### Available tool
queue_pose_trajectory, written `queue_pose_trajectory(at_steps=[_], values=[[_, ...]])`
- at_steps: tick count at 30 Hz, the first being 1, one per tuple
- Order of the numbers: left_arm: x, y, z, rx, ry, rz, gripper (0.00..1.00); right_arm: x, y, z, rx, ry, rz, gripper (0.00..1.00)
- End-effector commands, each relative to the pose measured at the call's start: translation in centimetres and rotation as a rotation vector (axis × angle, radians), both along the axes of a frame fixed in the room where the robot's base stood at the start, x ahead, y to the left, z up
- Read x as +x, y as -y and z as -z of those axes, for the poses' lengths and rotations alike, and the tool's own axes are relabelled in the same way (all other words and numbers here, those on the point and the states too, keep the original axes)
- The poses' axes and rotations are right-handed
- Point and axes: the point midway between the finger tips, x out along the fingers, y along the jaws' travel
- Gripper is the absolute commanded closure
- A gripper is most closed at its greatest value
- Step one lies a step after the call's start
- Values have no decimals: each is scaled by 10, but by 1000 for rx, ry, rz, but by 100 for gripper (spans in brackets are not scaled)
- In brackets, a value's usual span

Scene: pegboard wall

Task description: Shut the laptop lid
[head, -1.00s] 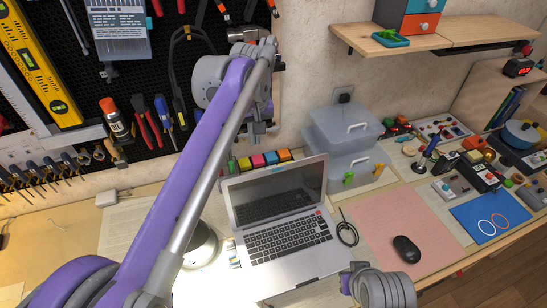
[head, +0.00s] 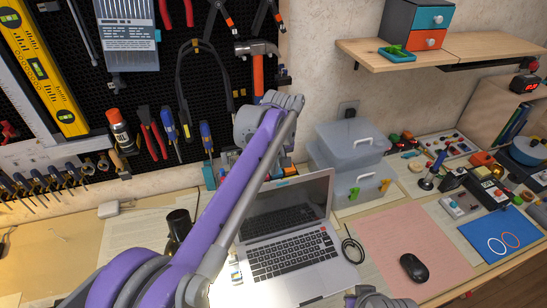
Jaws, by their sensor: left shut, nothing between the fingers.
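The silver laptop (head: 310,278) stands open on the bench, its keyboard facing up. Its lid (head: 300,203) is raised and leans back, with a dark screen. My purple left arm crosses the picture and covers the lid's left part. My left gripper (head: 284,160) is shut and empty, largely hidden behind the arm, near the lid's top edge; I cannot tell whether it touches the lid. Only a grey part of my right arm shows at the bottom edge, and its gripper is not seen.
Grey bins (head: 350,160) stand right of the lid. A black cable (head: 352,247), pink mat (head: 395,245) and black mouse (head: 413,268) lie right of the laptop. A shelf (head: 430,60) overhangs at upper right. Tools hang on the pegboard (head: 215,110) behind.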

Motion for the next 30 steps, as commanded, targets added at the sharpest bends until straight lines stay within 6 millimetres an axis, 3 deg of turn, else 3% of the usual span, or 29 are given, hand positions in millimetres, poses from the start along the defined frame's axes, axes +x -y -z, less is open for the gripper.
queue_pose_trajectory(at_steps=[7, 30], values=[[-21, 7, -5, 0, 1, 1, 100, 0, 0, -1, 0, 1, 0, 100], [-29, 10, -7, 20, 60, 1, 100, 0, 0, 0, 0, 0, 0, 100]])
